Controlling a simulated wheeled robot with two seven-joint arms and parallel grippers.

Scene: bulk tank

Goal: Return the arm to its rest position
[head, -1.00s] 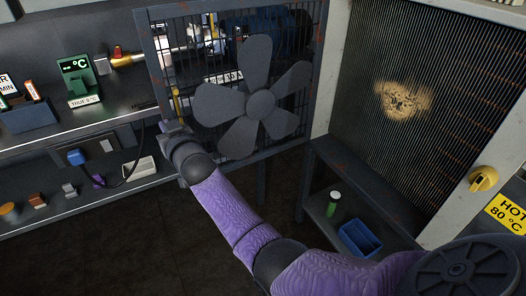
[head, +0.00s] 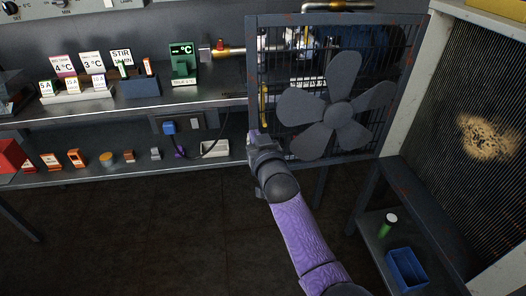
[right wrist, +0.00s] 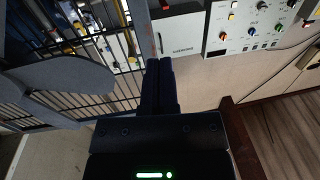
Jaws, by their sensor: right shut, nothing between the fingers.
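My right arm comes up from the bottom of the head view, with purple links and dark joints. Its gripper (head: 257,140) is at the lower left corner of the fan cage, in front of the cage's left post in the picture. I cannot tell from the head view whether it touches the cage. In the right wrist view the two dark fingers (right wrist: 160,68) are together with nothing between them. My left gripper is in neither view.
The fan (head: 337,113) sits before the wire cage just right of my gripper. A shelf bench (head: 110,103) with small cards and parts stands left. A blue bin (head: 407,268) and a green jar (head: 387,225) sit on a low stand at right. Dark floor lies open below.

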